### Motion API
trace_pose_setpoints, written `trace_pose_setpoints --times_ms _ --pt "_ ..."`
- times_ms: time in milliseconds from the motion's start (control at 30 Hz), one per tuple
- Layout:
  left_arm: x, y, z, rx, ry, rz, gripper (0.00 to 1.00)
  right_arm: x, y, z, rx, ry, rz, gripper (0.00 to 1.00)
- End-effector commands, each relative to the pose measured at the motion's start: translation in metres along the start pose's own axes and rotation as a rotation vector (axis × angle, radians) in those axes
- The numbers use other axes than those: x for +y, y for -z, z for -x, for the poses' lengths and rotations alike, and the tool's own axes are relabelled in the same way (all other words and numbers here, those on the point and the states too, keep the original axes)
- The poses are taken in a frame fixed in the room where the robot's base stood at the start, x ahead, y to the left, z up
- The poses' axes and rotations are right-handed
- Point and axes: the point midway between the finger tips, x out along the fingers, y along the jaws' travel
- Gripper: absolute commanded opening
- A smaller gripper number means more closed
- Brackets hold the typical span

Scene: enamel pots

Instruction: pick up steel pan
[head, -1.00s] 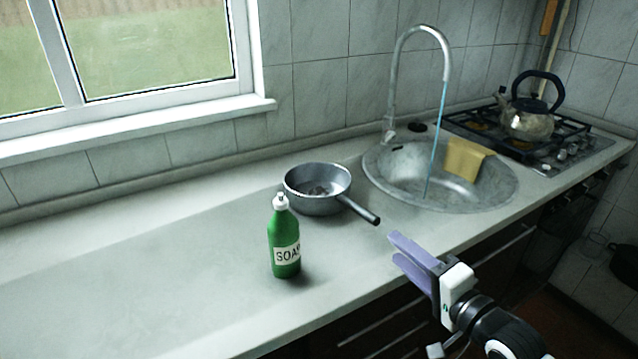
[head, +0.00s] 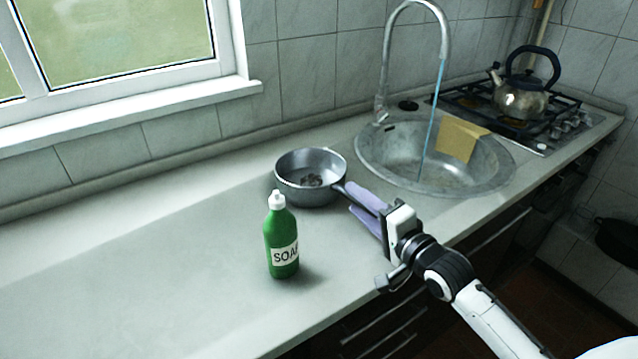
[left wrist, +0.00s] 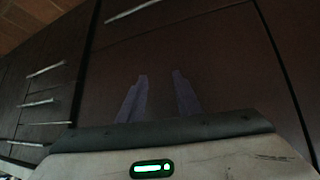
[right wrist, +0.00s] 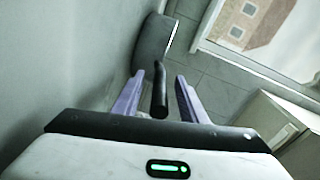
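The steel pan (head: 311,190) stands upright on the counter, left of the sink, with its dark handle pointing right and toward the front. My right gripper (head: 357,203) is open at the handle. In the right wrist view the pan (right wrist: 153,42) is ahead and its handle (right wrist: 160,92) lies between the two purple fingers (right wrist: 158,88), with gaps showing on both sides. My left gripper (left wrist: 160,95) is open and empty in front of dark cabinet fronts; it does not show in the head view.
A green soap bottle (head: 281,240) stands on the counter in front of the pan. The sink (head: 480,183), with running water and a yellow cloth (head: 459,138), lies to the right. A kettle (head: 522,100) sits on the stove. The counter's left side is clear.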

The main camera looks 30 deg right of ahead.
Motion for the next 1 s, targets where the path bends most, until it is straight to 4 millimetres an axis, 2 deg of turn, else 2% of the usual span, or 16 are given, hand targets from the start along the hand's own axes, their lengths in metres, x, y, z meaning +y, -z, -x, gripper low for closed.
trace_pose_setpoints --times_ms 100,200,433,467,600,700,1000 --pt "0.0 0.003 0.001 0.004 0.0 -0.001 0.31 -0.001 -0.001 -0.017 0.0 0.001 0.0 0.39" --pt "-0.001 0.005 0.0 0.009 0.001 -0.001 0.31 -0.001 -0.001 -0.024 0.0 0.001 0.001 0.39" --pt "-0.001 0.012 -0.002 0.021 0.001 -0.003 0.31 0.0 -0.001 -0.026 0.0 0.0 0.0 0.39" --pt "-0.001 0.012 -0.002 0.021 0.001 -0.003 0.31 0.0 -0.001 -0.026 0.0 0.0 0.0 0.37" --pt "-0.001 0.012 -0.002 0.021 0.002 -0.003 0.31 0.0 -0.001 -0.026 0.0 0.0 0.0 0.13" --pt "-0.001 0.011 -0.002 0.02 0.002 -0.003 0.31 0.0 -0.001 -0.026 0.0 0.0 0.0 0.0" --pt "-0.001 0.007 0.0 0.013 0.001 -0.001 0.31 0.0 -0.001 -0.025 0.0 0.0 0.0 0.0"
